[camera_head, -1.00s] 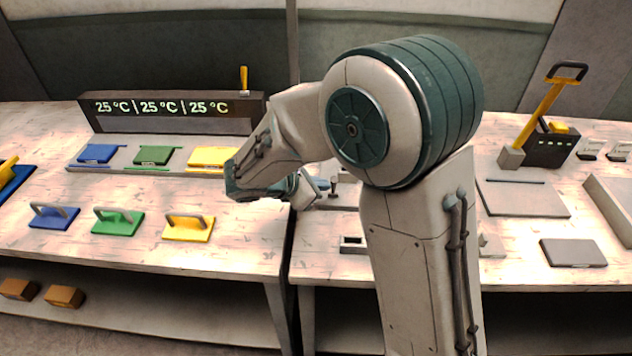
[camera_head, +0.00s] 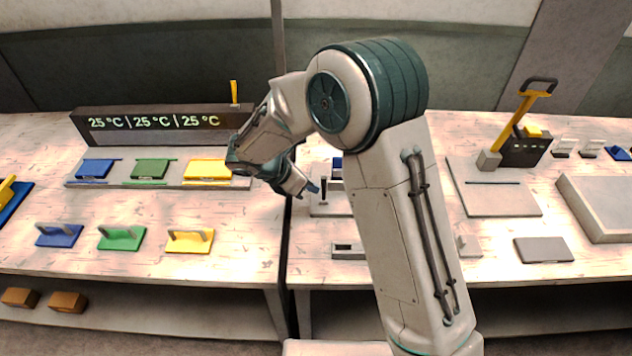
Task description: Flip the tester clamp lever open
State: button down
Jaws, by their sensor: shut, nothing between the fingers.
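A small grey fixture (camera_head: 328,210) stands near the left edge of the right-hand table, partly behind my arm. It looks like the tester. A short dark upright post (camera_head: 324,188), apparently the clamp lever, rises from it, and a blue piece (camera_head: 337,163) shows behind. My gripper (camera_head: 314,188) is shut and empty, its bluish fingertips just left of the post. I cannot tell whether they touch it. My arm hides the fixture's right side.
A press with a yellow lever (camera_head: 514,122) stands at the right. A temperature display (camera_head: 160,130) is at the left, above blue, green and yellow dies. Handled blocks (camera_head: 190,241) lie in front. A grey plate (camera_head: 543,250) lies at the right front.

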jog(key=shift+w+d+r+p, duration=0.1)
jog(key=shift+d+r+p, duration=0.05)
jog(key=shift+r+p, duration=0.6)
jog(key=shift+r, duration=0.1)
jog(key=a+f+b+v, duration=0.1)
jog(key=v, duration=1.2)
jog(key=shift+w+a, duration=0.15)
jog(key=shift+a, duration=0.05)
